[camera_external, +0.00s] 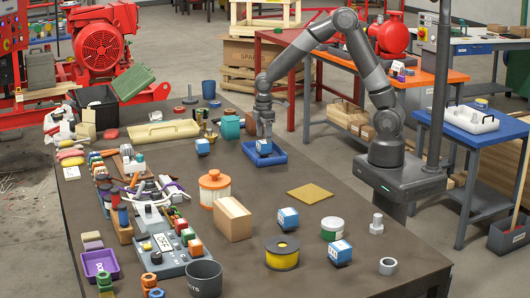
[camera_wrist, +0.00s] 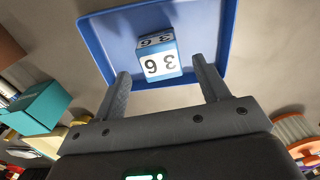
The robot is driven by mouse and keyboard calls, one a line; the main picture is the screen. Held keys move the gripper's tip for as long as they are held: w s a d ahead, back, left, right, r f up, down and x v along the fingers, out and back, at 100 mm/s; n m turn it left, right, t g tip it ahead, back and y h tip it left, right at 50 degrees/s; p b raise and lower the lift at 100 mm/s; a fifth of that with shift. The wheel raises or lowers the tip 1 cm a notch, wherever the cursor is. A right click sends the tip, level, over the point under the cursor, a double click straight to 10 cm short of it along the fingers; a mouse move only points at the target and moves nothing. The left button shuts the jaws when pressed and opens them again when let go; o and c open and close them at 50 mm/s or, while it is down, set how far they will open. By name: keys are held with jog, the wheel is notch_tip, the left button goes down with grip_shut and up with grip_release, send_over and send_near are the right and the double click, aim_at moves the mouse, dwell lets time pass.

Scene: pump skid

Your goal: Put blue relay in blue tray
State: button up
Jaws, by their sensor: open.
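A blue and white relay block (camera_external: 264,147) sits inside the blue tray (camera_external: 280,160) at the back of the table. In the wrist view the relay (camera_wrist: 158,62) shows the marking 36, and the tray (camera_wrist: 107,66) surrounds it. My gripper (camera_external: 264,138) is directly above the relay and pointing down. In the wrist view its two fingers are apart, one on each side of the relay's near end, with gaps visible. Similar blue relays stand outside the tray: one to its left (camera_external: 203,147) and two near the front (camera_external: 288,218) (camera_external: 340,251).
A teal container (camera_external: 230,127) stands left of the tray. An orange-lidded jar (camera_external: 214,187) and a cardboard box (camera_external: 233,219) stand in front of it. A yellow plate (camera_external: 310,194) lies to the front right. Bare table lies between the tray and this plate.

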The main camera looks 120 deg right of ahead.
aim_at(264, 142)
notch_tip(264, 142, up, 6)
jog(key=s+a+r+t+h, duration=0.1)
jog(key=s+a+r, duration=0.1)
jog(key=a+r, duration=0.5)
jog(key=s+a+r+t, duration=0.1)
jog(key=s+a+r, duration=0.3)
jog(key=a, duration=0.5)
jog(key=s+a+r+t+y, duration=0.1)
jog(key=s+a+r+t, duration=0.2)
jog(key=s+a, duration=0.8)
jog(key=shift+a+r+t, duration=0.25)
jog(key=shift+r+t, duration=0.05)
jog(key=shift+r, duration=0.05)
